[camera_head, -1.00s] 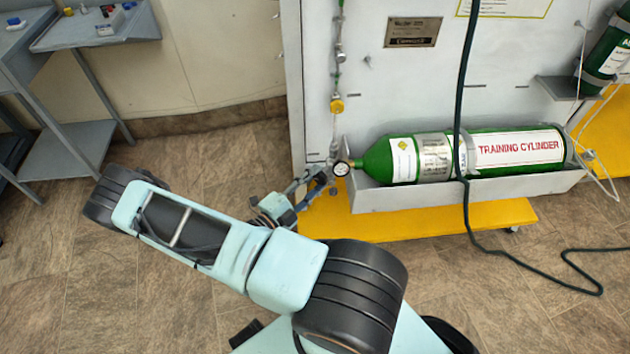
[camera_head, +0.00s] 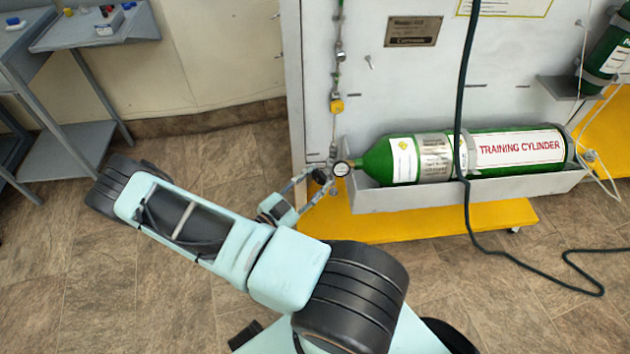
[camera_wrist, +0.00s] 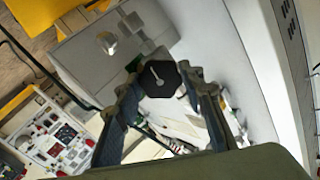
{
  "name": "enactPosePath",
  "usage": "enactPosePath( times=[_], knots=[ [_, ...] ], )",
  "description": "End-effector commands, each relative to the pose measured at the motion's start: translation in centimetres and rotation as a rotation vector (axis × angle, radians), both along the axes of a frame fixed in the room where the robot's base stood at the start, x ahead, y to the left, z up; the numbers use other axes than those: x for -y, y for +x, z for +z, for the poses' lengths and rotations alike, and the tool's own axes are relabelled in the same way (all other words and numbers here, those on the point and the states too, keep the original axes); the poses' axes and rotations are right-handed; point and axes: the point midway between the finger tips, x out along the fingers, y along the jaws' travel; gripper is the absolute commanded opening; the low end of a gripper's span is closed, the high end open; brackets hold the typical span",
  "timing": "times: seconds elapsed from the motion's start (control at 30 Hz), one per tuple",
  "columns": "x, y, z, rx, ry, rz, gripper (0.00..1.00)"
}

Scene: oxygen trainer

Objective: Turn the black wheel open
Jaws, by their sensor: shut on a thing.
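The black wheel (camera_wrist: 160,79) faces the wrist camera as a dark, many-sided knob with a pale pointer mark on its face. My gripper (camera_wrist: 162,90) is shut on it, one finger on its left side and one on its right. In the head view my gripper (camera_head: 312,180) is at the valve end of the green training cylinder (camera_head: 490,152), just left of the round gauge (camera_head: 341,169).
The cylinder lies in a grey trough on a yellow base (camera_head: 430,222). A dark hose (camera_head: 462,120) hangs in front of the cylinder. A grey side table (camera_head: 95,27) with small parts stands at the upper left. The floor between is clear.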

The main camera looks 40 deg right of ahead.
Motion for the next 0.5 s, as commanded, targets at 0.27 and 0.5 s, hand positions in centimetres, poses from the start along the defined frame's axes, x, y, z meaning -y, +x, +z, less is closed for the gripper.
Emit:
enactPosePath(
  times=[0.27,0.5],
  knots=[
    [-0.07,-0.04,-0.05,-0.087,-0.014,0.000,0.12],
    [-0.07,-0.04,-0.05,-0.105,-0.019,0.000,0.12]
  ],
)
